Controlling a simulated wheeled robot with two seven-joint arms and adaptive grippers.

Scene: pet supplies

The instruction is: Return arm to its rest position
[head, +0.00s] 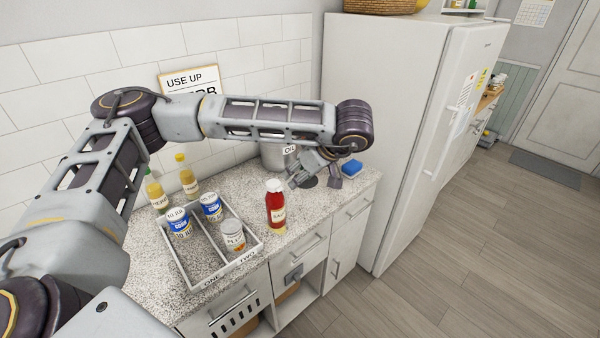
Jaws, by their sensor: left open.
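My left arm reaches in from the left, across the counter, its forearm level above the countertop. My left gripper (316,183) hangs at its end near the counter's right side, fingers spread. It looks empty, to the right of and a little behind a red bottle (276,207), apart from it. A blue sponge (351,169) lies just to its right. My right gripper is out of view.
A divided tray (178,262) marked ONE and TWO holds two blue-and-white cans (179,224) and a white can (233,236). Two yellow bottles (188,182) stand behind it. A metal canister (272,157) is partly hidden by my arm. A fridge (385,120) stands right.

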